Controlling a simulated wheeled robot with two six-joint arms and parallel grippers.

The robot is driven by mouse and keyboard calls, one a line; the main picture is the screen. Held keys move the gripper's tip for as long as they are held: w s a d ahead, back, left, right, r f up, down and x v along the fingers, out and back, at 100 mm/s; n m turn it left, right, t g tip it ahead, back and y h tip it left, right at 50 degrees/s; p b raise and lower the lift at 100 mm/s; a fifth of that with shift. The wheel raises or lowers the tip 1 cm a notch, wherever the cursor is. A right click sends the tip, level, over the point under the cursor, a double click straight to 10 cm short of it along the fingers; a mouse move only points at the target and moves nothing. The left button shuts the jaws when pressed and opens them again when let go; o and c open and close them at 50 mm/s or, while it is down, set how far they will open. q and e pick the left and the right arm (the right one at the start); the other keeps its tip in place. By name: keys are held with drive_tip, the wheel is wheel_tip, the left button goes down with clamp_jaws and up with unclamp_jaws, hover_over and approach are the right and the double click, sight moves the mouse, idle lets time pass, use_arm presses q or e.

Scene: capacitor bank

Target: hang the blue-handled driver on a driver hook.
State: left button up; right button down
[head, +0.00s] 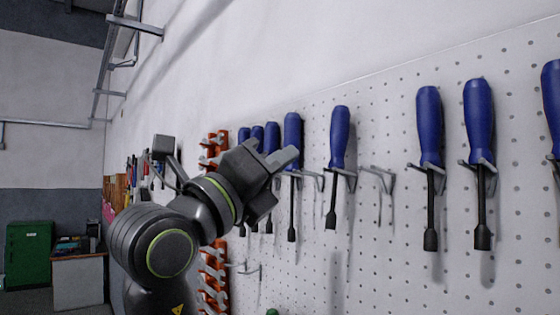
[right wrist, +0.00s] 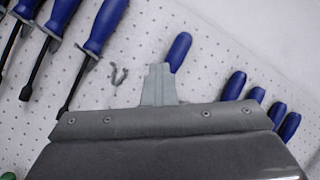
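Several blue-handled drivers hang handle-up on a white pegboard. My left gripper is not in view.
Three more drivers (head: 430,125) hang at the right. A tight group of drivers (head: 272,136) hangs behind my gripper. Orange-handled tools (head: 212,262) hang further left. Another empty hook (head: 250,269) is lower down. A green cabinet (head: 28,254) stands far left.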

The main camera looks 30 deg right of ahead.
drive_tip(key=c, duration=1.7)
unclamp_jaws()
drive_tip(key=shift+f, duration=0.1)
drive_tip(key=b+v, duration=1.2)
drive_tip(key=v, duration=0.5)
drive_tip(key=shift+b, duration=0.35)
drive_tip(key=shift+a, duration=0.15)
